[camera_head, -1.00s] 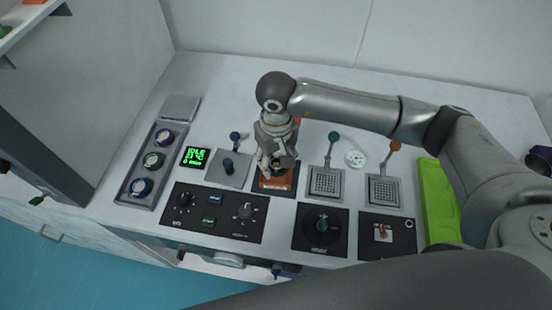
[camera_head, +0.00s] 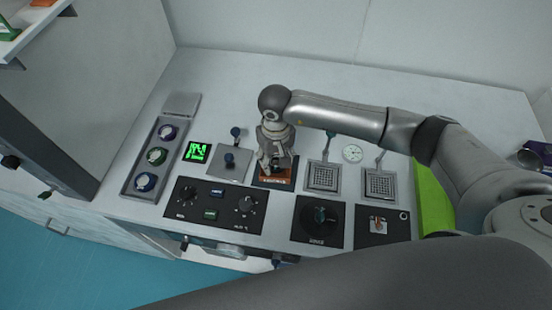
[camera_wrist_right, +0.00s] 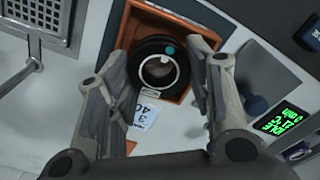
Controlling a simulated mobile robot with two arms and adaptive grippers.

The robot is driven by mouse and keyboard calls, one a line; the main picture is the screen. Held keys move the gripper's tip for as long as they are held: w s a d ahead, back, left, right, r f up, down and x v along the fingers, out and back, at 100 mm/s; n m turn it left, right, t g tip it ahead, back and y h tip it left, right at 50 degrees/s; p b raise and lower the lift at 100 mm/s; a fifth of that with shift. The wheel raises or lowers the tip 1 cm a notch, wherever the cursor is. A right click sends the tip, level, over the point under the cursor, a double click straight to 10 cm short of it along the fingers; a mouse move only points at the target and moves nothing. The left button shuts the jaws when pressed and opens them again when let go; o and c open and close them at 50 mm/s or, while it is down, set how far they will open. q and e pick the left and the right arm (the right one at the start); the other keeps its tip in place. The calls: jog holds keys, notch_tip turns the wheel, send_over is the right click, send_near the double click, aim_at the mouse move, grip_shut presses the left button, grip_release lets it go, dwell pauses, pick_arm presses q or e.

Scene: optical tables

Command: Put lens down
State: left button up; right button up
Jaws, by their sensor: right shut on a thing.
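The lens is a black ring (camera_wrist_right: 158,72) with a pale inner rim and a teal dot, seen in the right wrist view. It sits within or just above an orange square holder (camera_wrist_right: 178,22); I cannot tell whether it touches the bottom. My right gripper (camera_wrist_right: 160,58) has its fingers on either side of the ring and is shut on it. In the head view, my right gripper (camera_head: 277,162) points down over the orange holder (camera_head: 275,177) on its dark plate, largely hiding the lens. My left gripper is out of view.
A grey tray (camera_head: 131,184) with several coloured-rim round pieces stands left, beside a green display (camera_head: 197,152). Black knob panels (camera_head: 214,203) lie in front. Two perforated plates (camera_head: 323,177) and a green block (camera_head: 431,197) are to the right. The table behind is mostly clear.

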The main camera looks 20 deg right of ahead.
jog(key=shift+s+f+b, duration=0.3)
jog(key=shift+f+b, duration=0.05)
jog(key=shift+f, duration=0.2)
jog(key=shift+s+f+b, duration=0.3)
jog(key=shift+f+b, duration=0.05)
jog(key=shift+f, duration=0.15)
jog(key=o, duration=0.7)
jog(key=shift+o, duration=1.6)
jog(key=shift+w+f, duration=0.2)
jog(key=shift+w, duration=0.25)
jog(key=shift+r, duration=0.1)
jog(key=shift+s, duration=0.1)
jog(key=shift+r, duration=0.1)
